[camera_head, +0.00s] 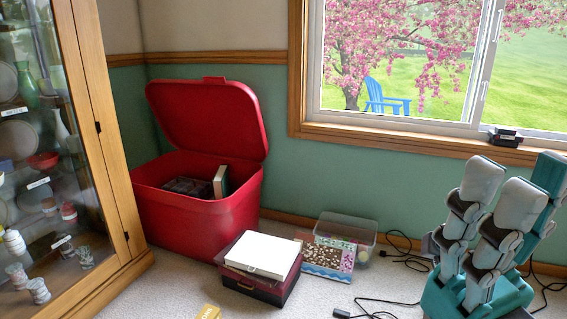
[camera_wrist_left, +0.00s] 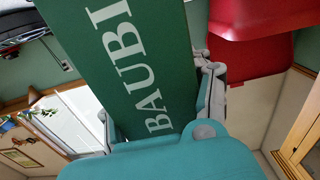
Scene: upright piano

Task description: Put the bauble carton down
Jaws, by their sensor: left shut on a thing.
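The bauble carton (camera_wrist_left: 140,62) is dark green with large white letters, of which "BAUBL" or part of it shows. It fills the middle of the left wrist view, and its far end is cut off. My left gripper (camera_wrist_left: 160,103) is shut on it, a grey finger at each side. The left gripper does not show in the head view. My right gripper (camera_head: 506,188) stands at the lower right of the head view, fingers upward, open and empty.
A red storage bin (camera_head: 205,215) with raised lid holds a few boxes. In front lie a maroon box with a white top (camera_head: 262,255), a patterned box (camera_head: 328,258) and a clear tub (camera_head: 347,229). Cables cross the carpet at right. A glass cabinet (camera_head: 60,180) stands at left.

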